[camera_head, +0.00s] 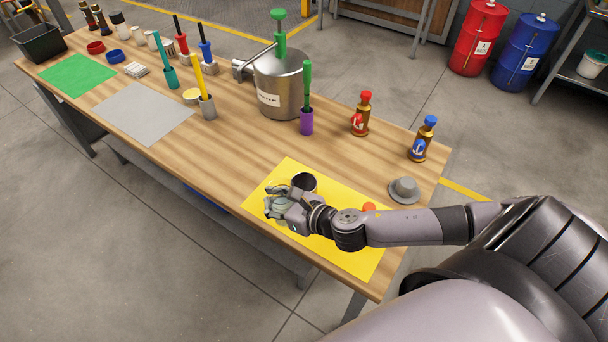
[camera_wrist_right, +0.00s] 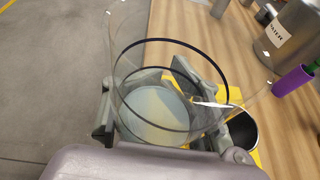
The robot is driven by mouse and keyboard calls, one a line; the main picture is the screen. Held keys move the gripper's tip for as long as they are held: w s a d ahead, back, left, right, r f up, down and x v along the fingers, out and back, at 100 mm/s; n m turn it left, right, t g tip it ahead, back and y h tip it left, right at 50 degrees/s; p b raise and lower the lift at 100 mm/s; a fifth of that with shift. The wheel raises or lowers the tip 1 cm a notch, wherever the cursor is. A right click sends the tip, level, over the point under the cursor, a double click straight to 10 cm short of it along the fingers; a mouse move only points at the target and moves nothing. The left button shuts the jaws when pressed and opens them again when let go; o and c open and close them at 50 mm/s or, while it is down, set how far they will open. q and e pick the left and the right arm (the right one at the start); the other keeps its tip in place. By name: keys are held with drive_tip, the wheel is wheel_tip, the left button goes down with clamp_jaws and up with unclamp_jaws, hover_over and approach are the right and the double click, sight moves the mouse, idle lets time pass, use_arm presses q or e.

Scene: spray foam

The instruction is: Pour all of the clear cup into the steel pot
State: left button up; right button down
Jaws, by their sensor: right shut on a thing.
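The clear cup (camera_wrist_right: 165,105) is see-through with a dark rim line, and a pale blue-white disc shows at its bottom; I cannot tell how much liquid it holds. My right gripper (camera_head: 279,203) is shut on it, with fingers on either side in the right wrist view (camera_wrist_right: 160,108). In the head view the cup is hard to make out at the fingers, over the yellow mat (camera_head: 345,252). The steel pot (camera_head: 270,98) stands farther back on the table with a green-knobbed rod rising from it. It also shows in the right wrist view (camera_wrist_right: 300,30). My left gripper is not in view.
A dark open cup (camera_head: 304,182) stands on the yellow mat just beside my right gripper. A purple holder (camera_head: 306,122) with a green-handled tool is right of the pot. Brown bottles with red (camera_head: 362,115) and blue (camera_head: 423,140) tops and a grey hat-shaped piece (camera_head: 404,190) stand farther right.

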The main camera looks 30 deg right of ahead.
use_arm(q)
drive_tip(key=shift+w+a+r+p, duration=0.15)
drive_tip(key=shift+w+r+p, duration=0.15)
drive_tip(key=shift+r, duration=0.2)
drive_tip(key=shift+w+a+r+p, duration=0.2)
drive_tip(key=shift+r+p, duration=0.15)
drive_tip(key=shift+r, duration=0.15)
use_arm(e)
drive_tip(key=w+d+f+y, duration=0.1)
drive_tip(key=w+d, duration=0.4)
drive_tip(key=d, duration=0.2)
drive_tip(key=shift+d+f+n, duration=0.25)
drive_tip(key=shift+n, duration=0.05)
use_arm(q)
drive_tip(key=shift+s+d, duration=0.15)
